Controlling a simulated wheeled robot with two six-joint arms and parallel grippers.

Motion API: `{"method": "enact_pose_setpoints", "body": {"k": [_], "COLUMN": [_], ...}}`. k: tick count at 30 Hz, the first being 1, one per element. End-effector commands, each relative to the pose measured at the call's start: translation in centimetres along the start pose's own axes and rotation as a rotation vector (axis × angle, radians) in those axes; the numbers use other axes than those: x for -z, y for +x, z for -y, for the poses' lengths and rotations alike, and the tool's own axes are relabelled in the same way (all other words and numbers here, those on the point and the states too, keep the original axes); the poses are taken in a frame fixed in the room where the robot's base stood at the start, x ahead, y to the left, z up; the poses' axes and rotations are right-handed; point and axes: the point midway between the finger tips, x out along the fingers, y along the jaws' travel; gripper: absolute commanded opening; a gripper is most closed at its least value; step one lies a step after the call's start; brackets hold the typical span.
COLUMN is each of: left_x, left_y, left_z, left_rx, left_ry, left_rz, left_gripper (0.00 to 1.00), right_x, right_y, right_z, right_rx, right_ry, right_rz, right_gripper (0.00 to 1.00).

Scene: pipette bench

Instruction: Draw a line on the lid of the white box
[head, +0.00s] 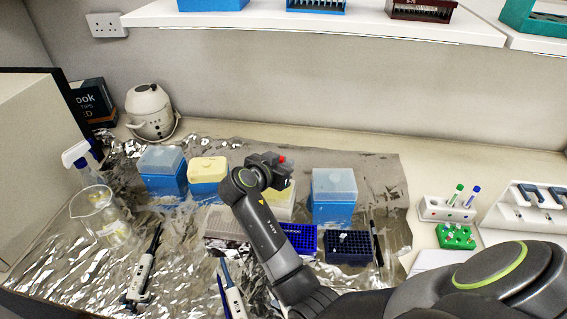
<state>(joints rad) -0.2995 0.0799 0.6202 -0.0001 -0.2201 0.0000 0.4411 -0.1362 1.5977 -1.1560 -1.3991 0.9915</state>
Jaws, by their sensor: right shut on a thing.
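My right gripper (274,168) is in the middle of the view, above the foil-covered bench. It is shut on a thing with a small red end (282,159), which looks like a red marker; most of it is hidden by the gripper. A cream-white box (283,208) stands just below and behind my gripper in the picture, partly hidden by my gripper and forearm. I cannot tell whether the held thing touches its lid. My left gripper is not in view.
Blue boxes (332,203) stand right and left of the arm, with a yellow-lidded box (207,170) at left. Blue tip racks (349,248) and pipettes (144,272) lie in front. A marker holder (447,209) stands right; a beaker (103,217) stands left.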

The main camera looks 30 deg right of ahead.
Motion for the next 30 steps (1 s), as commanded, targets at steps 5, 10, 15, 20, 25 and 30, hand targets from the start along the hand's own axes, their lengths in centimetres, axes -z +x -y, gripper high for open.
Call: {"method": "enact_pose_setpoints", "body": {"k": [5, 10, 15, 20, 25, 30], "left_x": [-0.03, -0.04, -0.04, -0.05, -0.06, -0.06], "left_y": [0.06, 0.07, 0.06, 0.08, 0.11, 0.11], "left_z": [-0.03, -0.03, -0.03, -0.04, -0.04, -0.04], "left_rx": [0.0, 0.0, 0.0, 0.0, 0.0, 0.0], "left_ry": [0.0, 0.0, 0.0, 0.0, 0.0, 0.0], "left_rz": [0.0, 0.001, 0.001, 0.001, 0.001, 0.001], "left_gripper": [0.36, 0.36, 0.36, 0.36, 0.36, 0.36], "right_x": [-0.01, 0.0, 0.0, 0.01, 0.04, 0.06], "right_y": [0.11, 0.14, 0.14, 0.17, 0.25, 0.28], "right_z": [-0.25, -0.34, -0.34, -0.43, -0.65, -0.73], "right_rx": [-0.001, -0.001, -0.001, -0.001, -0.001, -0.001], "right_ry": [0.0, 0.0, -0.001, 0.0, 0.0, 0.0], "right_rz": [0.0, 0.0, 0.0, 0.0, 0.0, 0.0], "right_gripper": [0.0, 0.0, 0.0, 0.0, 0.0, 0.0]}}
